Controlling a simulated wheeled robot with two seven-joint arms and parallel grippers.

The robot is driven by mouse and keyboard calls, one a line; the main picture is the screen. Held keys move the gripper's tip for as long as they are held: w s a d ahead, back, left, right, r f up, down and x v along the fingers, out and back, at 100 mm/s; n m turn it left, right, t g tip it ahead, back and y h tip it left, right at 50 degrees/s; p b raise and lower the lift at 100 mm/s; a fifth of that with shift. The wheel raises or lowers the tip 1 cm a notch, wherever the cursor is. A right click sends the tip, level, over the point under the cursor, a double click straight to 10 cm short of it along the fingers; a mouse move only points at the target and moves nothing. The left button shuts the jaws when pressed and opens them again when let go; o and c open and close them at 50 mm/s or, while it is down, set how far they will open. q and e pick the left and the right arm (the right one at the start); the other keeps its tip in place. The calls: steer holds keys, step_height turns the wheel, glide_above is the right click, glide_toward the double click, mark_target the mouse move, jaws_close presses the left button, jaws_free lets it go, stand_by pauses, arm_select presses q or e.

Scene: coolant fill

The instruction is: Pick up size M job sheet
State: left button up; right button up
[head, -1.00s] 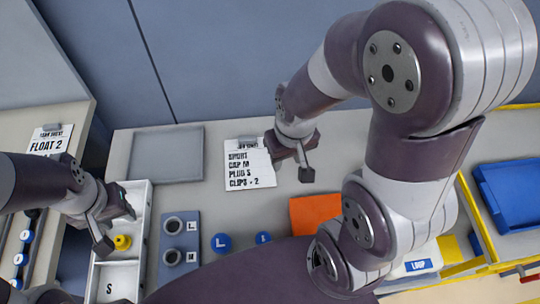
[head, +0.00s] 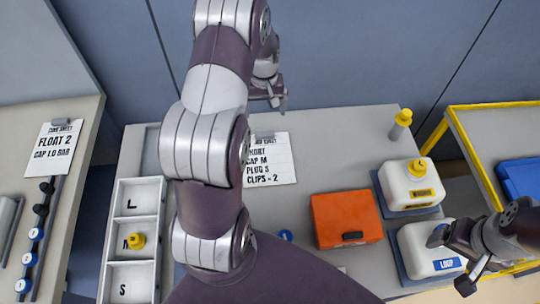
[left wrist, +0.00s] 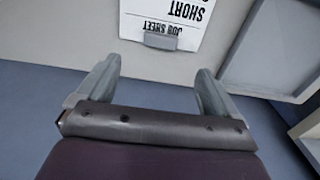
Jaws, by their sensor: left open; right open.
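The job sheet (head: 270,162) is a white page with a grey clip at its top, lying on the grey table. It lists a short item, CAP M, PLUG S and CLIPS - 2; my left arm covers its left edge. My left gripper (head: 277,100) is open and empty beyond the sheet's clip end. In the left wrist view the sheet (left wrist: 182,10) appears upside down, its clip ahead of the open left fingers (left wrist: 158,78) and apart from them. My right gripper (head: 452,262) is open at the right, beside the white jug labelled LOUP (head: 425,245).
A white L/M/S tray (head: 127,232) holds a yellow cap (head: 136,241). An orange box (head: 346,219) and another white jug (head: 408,186) stand to the right. Another sheet (head: 55,148) lies on the left table. A wall rises behind the table.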

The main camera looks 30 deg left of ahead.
mark_target(265, 134)
arm_select(q)
steer(key=f+p, duration=0.1)
steer(key=f, duration=0.4)
steer(key=f+p, duration=0.1)
steer(key=f, duration=0.4)
steer(key=shift+s+d+p, duration=0.1)
steer(key=shift+s+p, duration=0.1)
steer(key=shift+p, duration=0.15)
steer(key=shift+w+f, duration=0.1)
steer(key=shift+f, duration=0.2)
steer(key=c, duration=1.1)
